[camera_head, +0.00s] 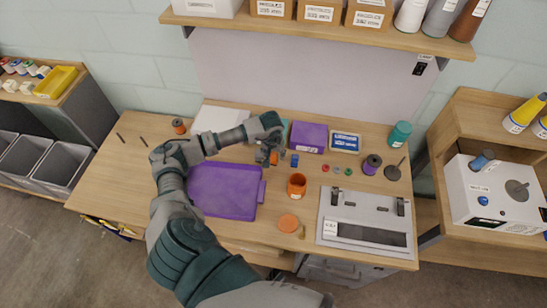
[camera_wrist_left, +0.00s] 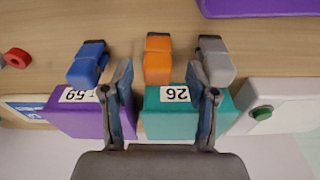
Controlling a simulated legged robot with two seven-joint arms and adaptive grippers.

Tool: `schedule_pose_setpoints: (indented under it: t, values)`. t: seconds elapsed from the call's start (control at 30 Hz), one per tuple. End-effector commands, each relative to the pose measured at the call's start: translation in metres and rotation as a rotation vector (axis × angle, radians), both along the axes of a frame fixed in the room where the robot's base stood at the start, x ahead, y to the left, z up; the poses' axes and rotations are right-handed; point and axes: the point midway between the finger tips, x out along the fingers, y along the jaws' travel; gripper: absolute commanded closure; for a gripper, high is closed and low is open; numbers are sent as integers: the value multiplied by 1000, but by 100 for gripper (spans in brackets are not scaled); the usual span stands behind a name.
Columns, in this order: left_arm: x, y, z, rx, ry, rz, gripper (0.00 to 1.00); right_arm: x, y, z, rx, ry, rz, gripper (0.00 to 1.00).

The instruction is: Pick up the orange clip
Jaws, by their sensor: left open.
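The orange clip (camera_wrist_left: 158,57) lies on the wooden table in the left wrist view, between a blue clip (camera_wrist_left: 88,62) and a grey clip (camera_wrist_left: 215,60). In the head view a bit of the orange clip (camera_head: 273,157) shows by my left gripper (camera_head: 267,158), which partly covers it. My left gripper is open in the wrist view (camera_wrist_left: 159,75), with one finger to each side of the orange clip's line. The fingers look apart from the clip, and nothing is between them. My right gripper is not in view.
A teal box (camera_wrist_left: 174,115) and a purple box (camera_wrist_left: 88,116) stand beside the clips. A shelf (camera_head: 320,32) hangs above the table.

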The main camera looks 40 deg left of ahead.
Motion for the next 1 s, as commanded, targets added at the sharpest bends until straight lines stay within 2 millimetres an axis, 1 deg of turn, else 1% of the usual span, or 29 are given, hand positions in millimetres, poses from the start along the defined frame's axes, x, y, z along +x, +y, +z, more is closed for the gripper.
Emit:
schedule_pose_setpoints:
  t: [0.03,0.13,0.37,0.4,0.47,0.5,0.57,0.6,0.87,0.93,1.0]
  values:
    - [0,-1,-7,-2,1,0,42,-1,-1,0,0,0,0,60]
    - [1,0,-13,0,0,-1,42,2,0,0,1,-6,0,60]
    - [2,0,-14,1,-1,-2,42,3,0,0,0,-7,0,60]
    - [2,0,-14,1,-1,-1,52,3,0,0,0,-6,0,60]
    - [2,0,-14,1,-1,-1,67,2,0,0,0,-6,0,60]
    - [2,0,-14,1,-1,-1,77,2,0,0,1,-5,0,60]
    - [2,1,-14,0,0,-1,92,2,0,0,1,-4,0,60]
    - [2,1,-14,-1,0,-1,95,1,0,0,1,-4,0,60]
    - [2,1,-14,0,0,-1,95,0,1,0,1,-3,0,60]
    - [2,1,-11,0,-1,-1,95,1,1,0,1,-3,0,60]
    - [3,1,-4,-1,-4,0,95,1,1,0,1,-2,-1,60]
